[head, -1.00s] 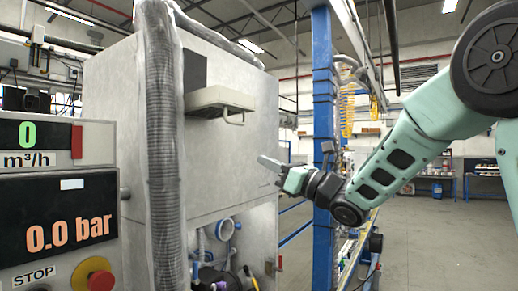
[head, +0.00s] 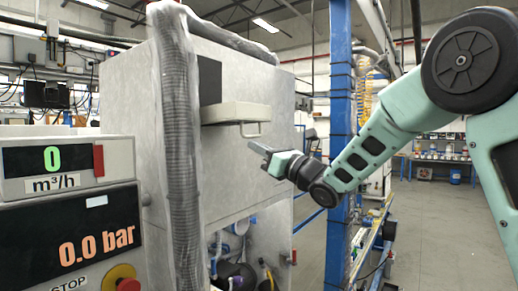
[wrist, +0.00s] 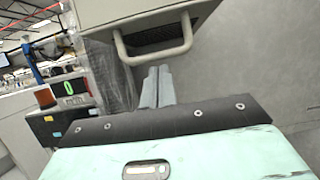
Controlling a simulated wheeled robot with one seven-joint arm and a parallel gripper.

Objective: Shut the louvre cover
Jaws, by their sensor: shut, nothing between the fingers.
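The louvre cover (head: 236,112) is a beige, shallow panel that stands open, jutting out nearly level from the grey cabinet, below a dark opening (head: 209,80). Its U-shaped handle (head: 251,135) hangs at the outer edge. In the wrist view the cover (wrist: 135,10) is at the top, with its handle (wrist: 152,56) in front of a dark grille. My gripper (head: 252,147) is shut and empty, just below the handle in the head view. In the wrist view its pale fingers (wrist: 158,70) point at the handle bar; I cannot tell if they touch it.
A wrapped hose (head: 180,140) runs down the cabinet's (head: 240,190) left edge. A display panel (head: 70,215) with a red stop button (head: 128,285) is at the left. A blue post (head: 341,130) stands behind my arm. Open floor (head: 430,230) lies to the right.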

